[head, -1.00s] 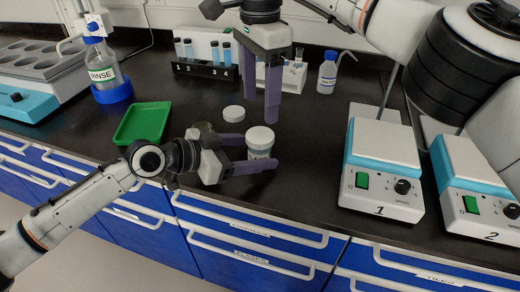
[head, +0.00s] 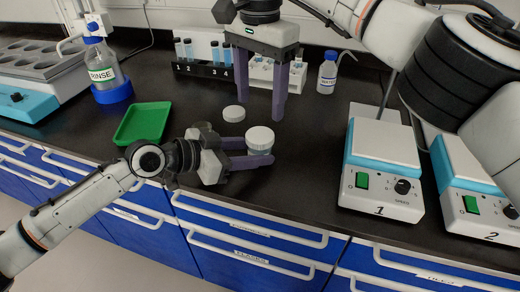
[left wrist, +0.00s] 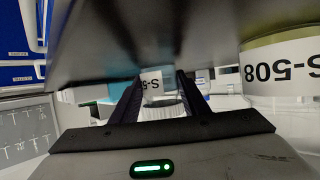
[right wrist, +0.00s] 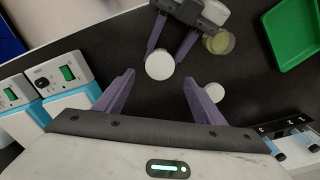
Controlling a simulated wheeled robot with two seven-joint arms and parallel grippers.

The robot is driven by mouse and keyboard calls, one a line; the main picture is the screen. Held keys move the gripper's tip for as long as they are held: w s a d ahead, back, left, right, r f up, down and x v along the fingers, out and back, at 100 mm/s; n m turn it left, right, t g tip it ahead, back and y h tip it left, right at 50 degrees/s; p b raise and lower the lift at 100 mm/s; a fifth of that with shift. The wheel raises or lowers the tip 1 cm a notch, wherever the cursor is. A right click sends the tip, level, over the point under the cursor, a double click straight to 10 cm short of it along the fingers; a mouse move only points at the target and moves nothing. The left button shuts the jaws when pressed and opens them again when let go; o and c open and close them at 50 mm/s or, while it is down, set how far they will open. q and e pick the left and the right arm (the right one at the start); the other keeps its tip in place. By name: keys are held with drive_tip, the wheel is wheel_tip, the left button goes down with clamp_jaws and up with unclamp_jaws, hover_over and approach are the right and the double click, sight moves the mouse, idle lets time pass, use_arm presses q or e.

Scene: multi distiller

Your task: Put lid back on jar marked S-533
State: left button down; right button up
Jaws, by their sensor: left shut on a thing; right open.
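A jar (head: 260,154) with a white lid (head: 260,138) on top stands near the bench's front edge. My left gripper (head: 258,153) is shut around its body. In the left wrist view its label (left wrist: 152,82) shows "S-5" upside down between the fingers; the other digits are hidden. A second white lid (head: 234,113) lies loose on the bench behind it. A jar marked S-508 (left wrist: 282,70) stands beside the left gripper; it looks open in the right wrist view (right wrist: 219,43). My right gripper (head: 264,112) is open and empty, above and behind the held jar.
A green tray (head: 142,122) lies to the left. Two stirrer plates, numbered 1 (head: 382,165) and 2 (head: 475,185), stand at the right. A tube rack (head: 200,70), a water bottle (head: 327,75) and a rinse bottle (head: 100,68) are at the back. Bare bench lies right of the jar.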

sight(260, 135)
drive_tip(key=shift+n, duration=0.3)
drive_tip(key=shift+f, duration=0.1)
drive_tip(key=shift+f, duration=3.95)
drive_tip(key=shift+c, duration=0.2)
